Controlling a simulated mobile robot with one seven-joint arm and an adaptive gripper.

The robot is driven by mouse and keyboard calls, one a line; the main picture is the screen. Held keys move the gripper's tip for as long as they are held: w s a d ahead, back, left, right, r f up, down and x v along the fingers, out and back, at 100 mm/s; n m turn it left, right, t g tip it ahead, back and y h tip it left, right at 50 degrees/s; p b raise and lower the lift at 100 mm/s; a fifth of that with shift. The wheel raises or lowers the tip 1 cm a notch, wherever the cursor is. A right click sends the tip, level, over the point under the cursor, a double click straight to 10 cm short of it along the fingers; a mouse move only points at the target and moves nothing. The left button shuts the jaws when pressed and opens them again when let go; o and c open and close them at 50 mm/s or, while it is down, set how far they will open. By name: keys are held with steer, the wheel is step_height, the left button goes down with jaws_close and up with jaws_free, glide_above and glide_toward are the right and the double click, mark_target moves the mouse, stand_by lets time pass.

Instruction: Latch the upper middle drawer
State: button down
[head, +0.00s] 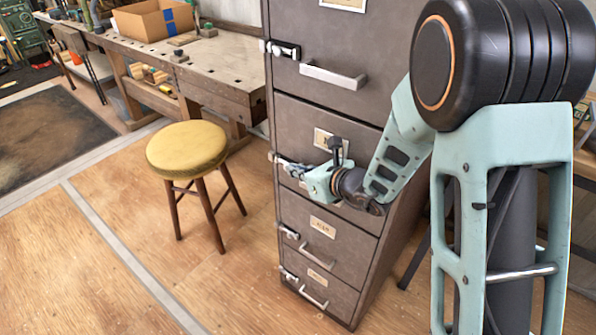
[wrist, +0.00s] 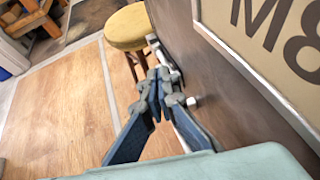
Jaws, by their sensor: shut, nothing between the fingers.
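The grey metal cabinet has a column of drawers. The upper middle drawer (head: 300,117) is the second one down and looks flush with the front. Its label (head: 325,140) is partly behind my arm; in the wrist view a large label (wrist: 275,35) reads "M8". My gripper (head: 288,164) points left across this drawer's front at its left edge. In the wrist view my gripper (wrist: 158,82) is shut and empty, its tips beside a metal latch (wrist: 188,100) at the drawer's edge. The fingers cover part of the latch, so I cannot tell its position or whether they touch it.
The top drawer (head: 333,75) has a bar handle and a latch (head: 281,49) at its left edge. Lower drawers (head: 317,250) have similar latches. A yellow stool (head: 187,148) stands left of the cabinet. A workbench (head: 190,65) with a cardboard box (head: 150,20) is behind.

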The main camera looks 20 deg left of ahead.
steer(key=shift+w+a+b, duration=0.35)
steer(key=shift+a+b, duration=0.3)
steer(key=shift+a, duration=0.25)
